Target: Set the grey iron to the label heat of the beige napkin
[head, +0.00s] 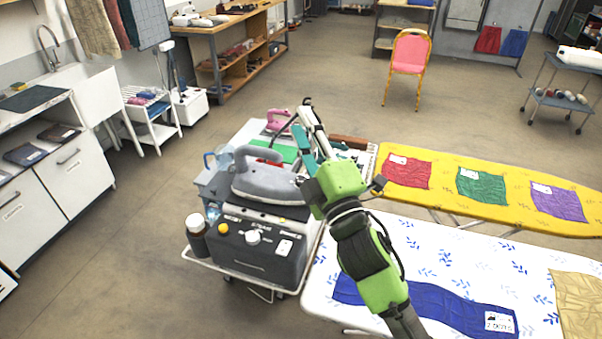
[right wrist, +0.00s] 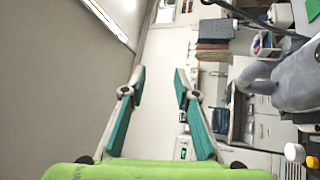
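The grey iron (head: 262,180) rests on top of a dark grey base station (head: 262,262). It also shows at the right of the right wrist view (right wrist: 298,82). My left gripper is out of view.
A blue cloth (head: 430,308) with a white label lies on the white, leaf-patterned board (head: 400,226). A yellow board (head: 450,172) behind holds red, green and purple cloths. A dark bottle (head: 197,238) and a pink iron (head: 277,120) stand near the base. Floor at left is clear.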

